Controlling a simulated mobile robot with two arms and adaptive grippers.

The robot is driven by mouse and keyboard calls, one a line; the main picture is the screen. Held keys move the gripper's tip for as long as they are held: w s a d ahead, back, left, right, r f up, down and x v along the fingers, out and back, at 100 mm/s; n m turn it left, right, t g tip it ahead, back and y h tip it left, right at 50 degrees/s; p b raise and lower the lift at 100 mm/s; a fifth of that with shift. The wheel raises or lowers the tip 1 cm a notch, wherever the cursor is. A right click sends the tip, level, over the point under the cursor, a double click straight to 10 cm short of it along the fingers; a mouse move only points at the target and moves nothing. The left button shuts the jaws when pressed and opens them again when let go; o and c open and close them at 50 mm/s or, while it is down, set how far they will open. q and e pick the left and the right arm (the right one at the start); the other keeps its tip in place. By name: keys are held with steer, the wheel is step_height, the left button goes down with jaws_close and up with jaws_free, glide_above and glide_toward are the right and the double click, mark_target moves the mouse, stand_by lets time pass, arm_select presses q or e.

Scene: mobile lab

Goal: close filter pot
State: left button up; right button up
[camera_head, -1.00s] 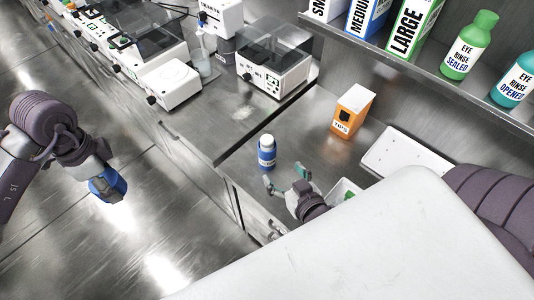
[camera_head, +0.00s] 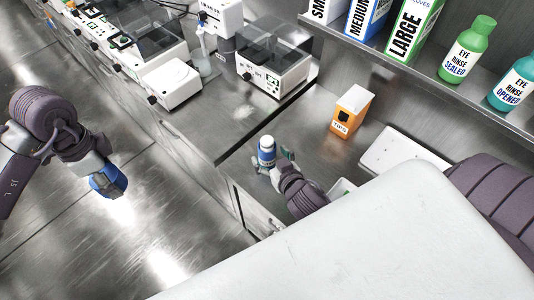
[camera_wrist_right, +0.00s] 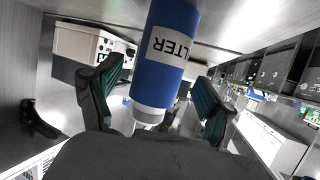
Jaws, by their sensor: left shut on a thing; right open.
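The filter pot (camera_head: 266,152) is a blue bottle with a white top and a white label. It stands upright on the steel bench near its front edge. In the right wrist view the pot (camera_wrist_right: 167,62) shows large, with "LTER" readable on its label. My right gripper (camera_head: 275,164) is open, with its fingers on either side of the pot; contact cannot be made out. Its teal-padded fingers flank the pot in the wrist view (camera_wrist_right: 158,85). My left gripper (camera_head: 106,182) is shut on a blue object (camera_head: 108,184), away from the bench over the floor at left.
An orange box (camera_head: 350,112) stands behind the pot to the right. A white flat panel (camera_head: 400,150) lies further right. White lab devices (camera_head: 274,62) line the bench at the back left. A shelf with bottles and glove boxes (camera_head: 414,28) hangs at upper right.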

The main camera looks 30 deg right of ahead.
arm_select(q)
steer(key=shift+w+r, duration=0.1)
steer(key=shift+r, duration=0.15)
arm_select(e)
steer(key=shift+x, duration=1.5)
steer(key=shift+s, duration=0.15)
steer(key=shift+c, duration=0.2)
steer(key=shift+r, duration=0.1)
steer(key=c, duration=1.5)
step_height(320, 180, up, 10)
steer(key=o, duration=0.7)
jaws_close()
